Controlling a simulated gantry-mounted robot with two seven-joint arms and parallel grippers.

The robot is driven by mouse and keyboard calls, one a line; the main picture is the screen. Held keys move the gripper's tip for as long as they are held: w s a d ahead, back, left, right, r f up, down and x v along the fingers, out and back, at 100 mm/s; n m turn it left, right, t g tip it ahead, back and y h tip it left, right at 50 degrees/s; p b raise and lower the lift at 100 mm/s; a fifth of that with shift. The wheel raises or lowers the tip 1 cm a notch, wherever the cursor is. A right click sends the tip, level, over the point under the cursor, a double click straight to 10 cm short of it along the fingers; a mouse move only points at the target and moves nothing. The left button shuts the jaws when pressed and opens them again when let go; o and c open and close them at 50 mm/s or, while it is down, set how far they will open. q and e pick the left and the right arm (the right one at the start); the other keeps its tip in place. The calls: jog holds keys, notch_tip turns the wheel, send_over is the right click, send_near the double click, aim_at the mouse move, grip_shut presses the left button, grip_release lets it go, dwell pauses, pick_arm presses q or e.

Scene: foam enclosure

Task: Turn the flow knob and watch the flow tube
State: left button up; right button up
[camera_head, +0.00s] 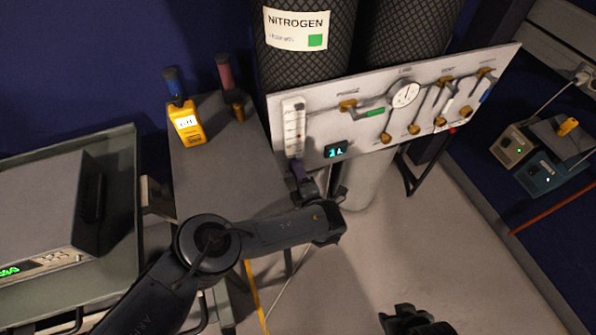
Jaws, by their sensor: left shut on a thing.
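The flow tube (294,128) is a narrow, upright, pale scale at the left end of the white gas panel (330,120). Its fine marks and float are too small to read. My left gripper (303,174) is at the foot of the tube, shut on the flow knob, which the fingers hide. My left arm reaches up to it from the lower left. A dark part of my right gripper (410,320) shows at the bottom edge; its fingers cannot be made out.
The panel also carries a small lit display (335,149), a round gauge (405,94) and several brass valves. Gas cylinders (305,55) stand behind it. A grey bench (225,175) holds a yellow meter (187,122). Bare floor lies at lower right.

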pick_arm(q)
jog(key=n, duration=0.6)
jog(key=shift+n, duration=0.4)
dwell(0.3)
jog(key=o, duration=1)
jog(key=shift+o, duration=0.2)
jog(key=shift+s, duration=0.15)
jog(key=p+v, duration=0.4)
jog(key=v, duration=0.6)
jog(key=shift+s+d, duration=0.2)
jog(key=shift+s, duration=0.1)
